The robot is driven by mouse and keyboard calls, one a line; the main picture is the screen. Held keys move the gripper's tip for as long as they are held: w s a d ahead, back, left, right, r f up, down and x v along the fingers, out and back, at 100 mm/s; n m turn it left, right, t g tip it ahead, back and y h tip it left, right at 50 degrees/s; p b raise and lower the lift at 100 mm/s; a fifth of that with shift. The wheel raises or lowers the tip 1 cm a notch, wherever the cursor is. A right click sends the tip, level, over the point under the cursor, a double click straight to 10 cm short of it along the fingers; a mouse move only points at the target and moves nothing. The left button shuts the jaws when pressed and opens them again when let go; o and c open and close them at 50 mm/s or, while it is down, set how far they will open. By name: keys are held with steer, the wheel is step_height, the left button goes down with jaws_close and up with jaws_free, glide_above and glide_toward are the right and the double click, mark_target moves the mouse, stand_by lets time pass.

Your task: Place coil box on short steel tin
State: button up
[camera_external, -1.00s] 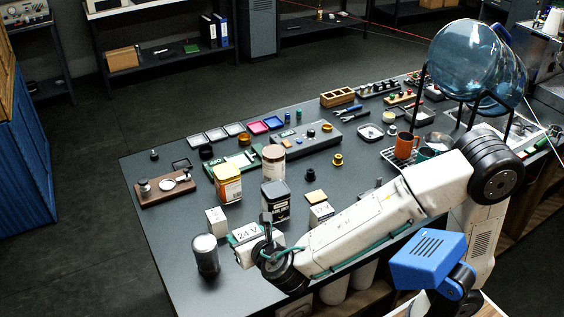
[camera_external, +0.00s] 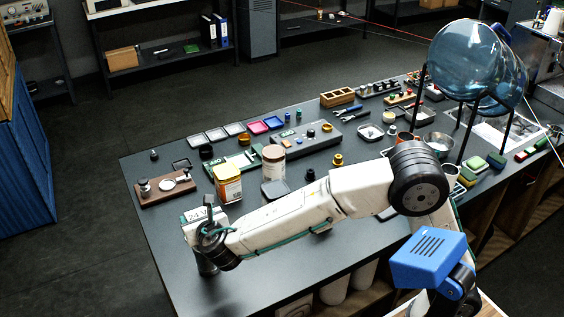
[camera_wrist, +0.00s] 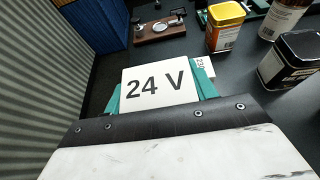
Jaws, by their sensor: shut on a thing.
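The coil box is white with "24 V" printed on it (camera_wrist: 157,88). It sits between the green fingers of my gripper (camera_wrist: 160,92) in the wrist view, shut on it. In the external view the coil box (camera_external: 193,216) is at the left front of the bench, held by my gripper (camera_external: 201,220). The wrist view does not show the tin.
A white box marked "230" (camera_wrist: 206,67) stands just behind the coil box. A yellow-orange tin (camera_external: 228,184), a brown-white jar (camera_external: 273,163) and a black tin (camera_wrist: 292,62) stand to the right. A wooden stand (camera_external: 166,188) lies farther back. The bench's left edge is close.

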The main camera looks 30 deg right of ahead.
steer(key=shift+f, duration=1.2)
steer(key=shift+f, duration=0.2)
steer(key=o, duration=1.1)
steer(key=shift+r, duration=0.1)
